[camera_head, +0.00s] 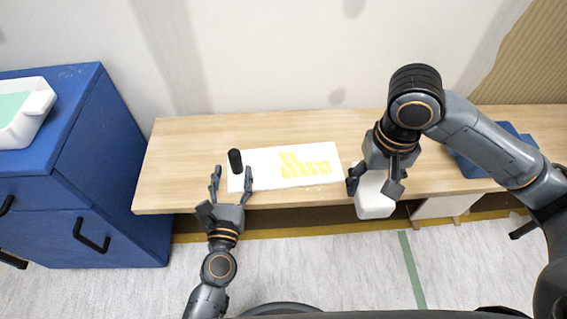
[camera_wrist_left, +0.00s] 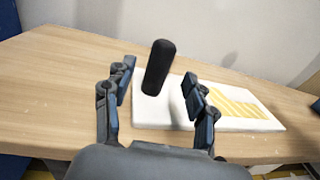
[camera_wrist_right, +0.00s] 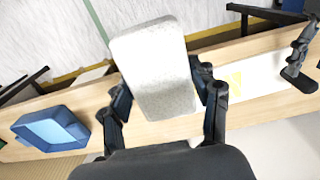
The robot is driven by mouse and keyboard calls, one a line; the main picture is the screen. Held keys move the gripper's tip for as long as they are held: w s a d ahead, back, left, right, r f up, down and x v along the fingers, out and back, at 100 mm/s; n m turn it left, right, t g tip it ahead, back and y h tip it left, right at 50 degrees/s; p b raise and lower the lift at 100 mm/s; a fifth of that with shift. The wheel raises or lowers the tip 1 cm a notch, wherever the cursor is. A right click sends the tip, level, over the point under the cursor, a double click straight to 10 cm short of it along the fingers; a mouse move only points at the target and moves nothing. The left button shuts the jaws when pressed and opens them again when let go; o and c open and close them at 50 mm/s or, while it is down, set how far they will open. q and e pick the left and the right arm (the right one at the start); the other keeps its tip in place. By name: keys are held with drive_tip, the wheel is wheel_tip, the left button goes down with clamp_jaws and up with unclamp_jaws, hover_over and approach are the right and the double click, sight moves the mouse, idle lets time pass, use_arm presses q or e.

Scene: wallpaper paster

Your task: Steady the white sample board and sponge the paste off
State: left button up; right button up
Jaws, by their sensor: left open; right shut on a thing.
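The white sample board (camera_head: 262,164) lies flat on the wooden table, with yellow paste (camera_head: 304,165) on its middle and right part. A black upright handle (camera_head: 235,161) stands at its left end. My left gripper (camera_head: 231,180) is open at the table's front edge; in the left wrist view the handle (camera_wrist_left: 158,67) appears between its fingers, ahead of them, with no clear contact. My right gripper (camera_head: 376,182) is shut on a white block-like sponge (camera_wrist_right: 155,68), held near the table's front edge, just right of the board.
A blue tray (camera_wrist_right: 50,130) with a lighter blue inside sits at the table's right, partly behind my right arm in the head view. A blue cabinet (camera_head: 75,140) stands at left with a white tub (camera_head: 25,115) on top. The table (camera_head: 185,130) is clear behind the board.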

sight(234, 164)
use_arm(q)
drive_tip(key=shift+w+d, duration=0.15)
drive_tip(key=shift+w, duration=1.15)
drive_tip(key=shift+w+d, duration=0.1)
drive_tip(key=shift+w, duration=1.15)
clamp_jaws()
unclamp_jaws()
drive_tip(key=shift+s, duration=0.15)
drive_tip(key=shift+s+a, duration=0.1)
drive_tip(key=shift+s, duration=0.7)
